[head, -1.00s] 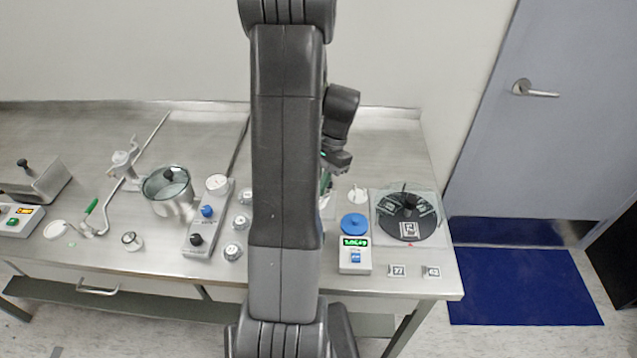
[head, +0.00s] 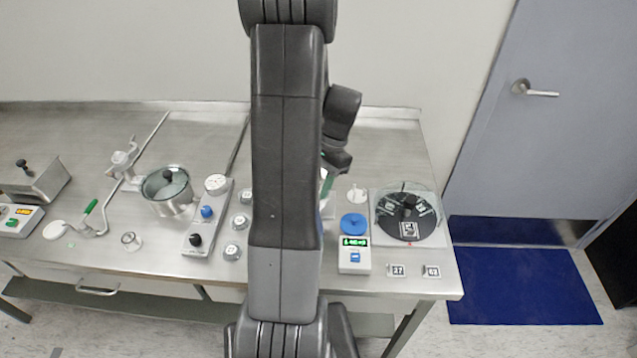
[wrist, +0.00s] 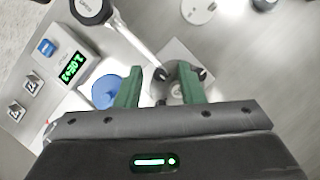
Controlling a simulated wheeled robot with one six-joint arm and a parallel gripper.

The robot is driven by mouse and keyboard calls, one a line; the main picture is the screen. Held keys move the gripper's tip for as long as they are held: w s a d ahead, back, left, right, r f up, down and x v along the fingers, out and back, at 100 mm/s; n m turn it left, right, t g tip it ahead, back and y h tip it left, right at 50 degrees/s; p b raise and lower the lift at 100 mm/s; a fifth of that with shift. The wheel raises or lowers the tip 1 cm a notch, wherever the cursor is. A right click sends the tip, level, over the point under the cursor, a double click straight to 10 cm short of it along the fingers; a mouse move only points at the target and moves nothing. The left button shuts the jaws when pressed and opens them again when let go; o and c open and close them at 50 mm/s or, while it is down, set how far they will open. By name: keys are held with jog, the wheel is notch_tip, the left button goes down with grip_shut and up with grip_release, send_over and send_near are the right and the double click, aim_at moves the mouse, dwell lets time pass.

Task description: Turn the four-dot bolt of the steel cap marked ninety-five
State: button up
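In the wrist view my gripper (wrist: 160,72) has its two green fingers spread apart with a gap between them. Beyond the gap is a round steel piece (wrist: 177,91) on a pale square plate, with several black knobs or bolts (wrist: 198,74) around it. This may be the steel cap; I cannot read a ninety-five or any dots on it. A pale bar with a black round head (wrist: 90,9) runs down to near one black knob. In the head view my arm hides most of the gripper and this piece.
A lidded pot (head: 170,196) and valve panel (head: 205,222) stand left. Two marked cards (head: 398,271) lie at the front edge.

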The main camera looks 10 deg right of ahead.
jog(key=shift+r, duration=0.1)
jog(key=b+v, duration=0.1)
jog(key=v, duration=1.2)
jog(key=shift+d+r, duration=0.25)
jog(key=shift+w, duration=0.1)
